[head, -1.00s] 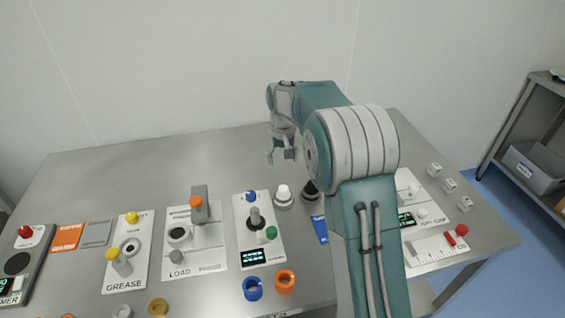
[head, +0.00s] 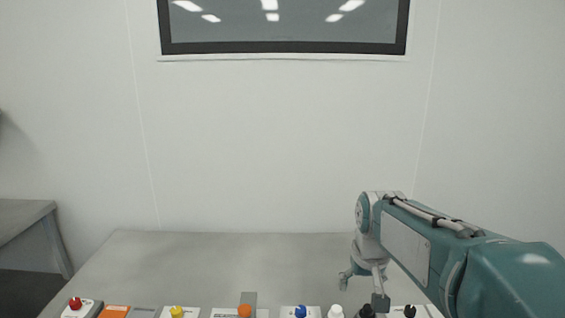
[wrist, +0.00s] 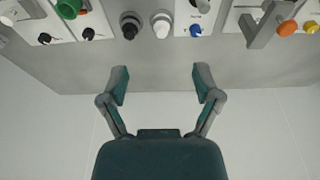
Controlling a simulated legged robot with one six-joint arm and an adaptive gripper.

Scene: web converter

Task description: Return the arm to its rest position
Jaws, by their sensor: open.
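My teal and grey arm (head: 410,245) reaches in from the lower right of the head view, bent at a rounded joint over the right part of the table. My gripper (head: 362,290) hangs below that joint, above the table near the row of panels. In the wrist view my gripper (wrist: 160,76) has its two fingers spread wide, with nothing between them. The fingers point toward the black knob (wrist: 130,25) and the white knob (wrist: 162,24), with a gap between.
The grey table (head: 215,265) has bare surface at the back. Along its front edge stand panels with a red button (head: 75,303), a yellow knob (head: 177,312), an orange knob (head: 245,311) and a blue knob (head: 300,311). A pale wall with a window (head: 285,25) rises behind.

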